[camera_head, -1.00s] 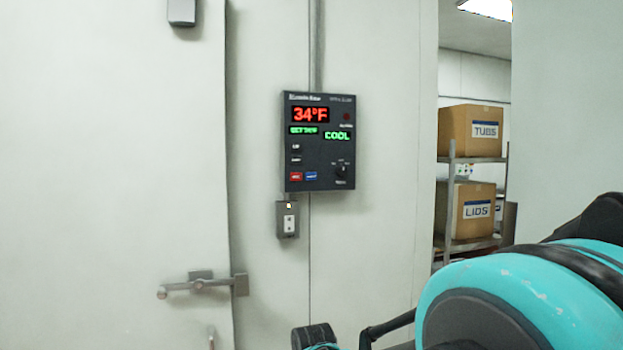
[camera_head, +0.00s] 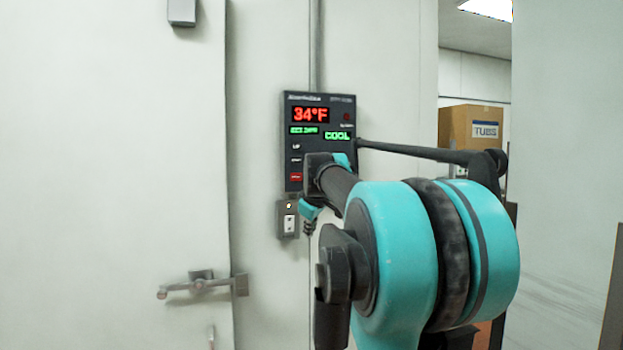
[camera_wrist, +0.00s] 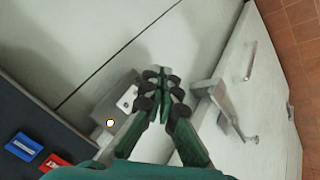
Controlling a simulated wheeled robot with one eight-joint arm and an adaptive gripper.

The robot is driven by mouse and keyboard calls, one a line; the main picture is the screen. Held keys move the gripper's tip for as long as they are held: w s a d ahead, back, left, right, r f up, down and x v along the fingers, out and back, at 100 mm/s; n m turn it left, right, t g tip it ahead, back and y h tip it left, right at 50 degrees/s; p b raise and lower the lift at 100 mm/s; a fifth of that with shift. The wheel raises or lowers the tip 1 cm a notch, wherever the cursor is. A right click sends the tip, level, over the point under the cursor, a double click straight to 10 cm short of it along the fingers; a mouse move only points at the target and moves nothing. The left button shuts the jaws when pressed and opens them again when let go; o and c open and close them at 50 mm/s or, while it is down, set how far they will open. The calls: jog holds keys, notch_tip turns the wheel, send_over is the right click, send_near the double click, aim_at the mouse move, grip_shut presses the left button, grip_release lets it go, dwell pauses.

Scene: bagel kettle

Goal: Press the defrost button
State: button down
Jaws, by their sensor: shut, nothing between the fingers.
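The dark control panel (camera_head: 320,112) is on the wall, with a red 34°F readout and green COOL text. Its blue button (camera_wrist: 23,147) and red button (camera_wrist: 55,163) show at the lower left of the wrist view; their labels are too small to read, so I cannot tell which is defrost. In the head view the red button (camera_head: 296,177) shows, while the blue one and the dial are hidden behind my arm. My gripper (camera_wrist: 161,85) is shut and empty. In the wrist view its tips are right of the panel, apart from the buttons.
A small grey switch box (camera_head: 288,219) with a lit lamp is below the panel, close to my gripper. A door latch (camera_head: 203,284) is at lower left. A shelf with a TUBS box (camera_head: 470,126) stands in the room at right.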

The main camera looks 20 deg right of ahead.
jog(key=w+d+r+n, duration=0.1)
jog(key=d+r, duration=0.1)
jog(key=r, duration=0.6)
jog(key=w+d+r+n+t+h, duration=0.1)
jog(key=d+r, duration=0.2)
jog(key=r, duration=0.4)
jog(key=shift+r+n, duration=0.4)
jog(key=shift+d, duration=0.1)
jog(key=w, duration=0.8)
jog(key=shift+w+d, duration=0.15)
jog(key=shift+w, duration=0.2)
jog(key=shift+w, duration=0.15)
jog(key=shift+w, duration=0.3)
jog(key=shift+w, duration=0.35)
dwell(0.8)
jog(key=shift+s, duration=0.8)
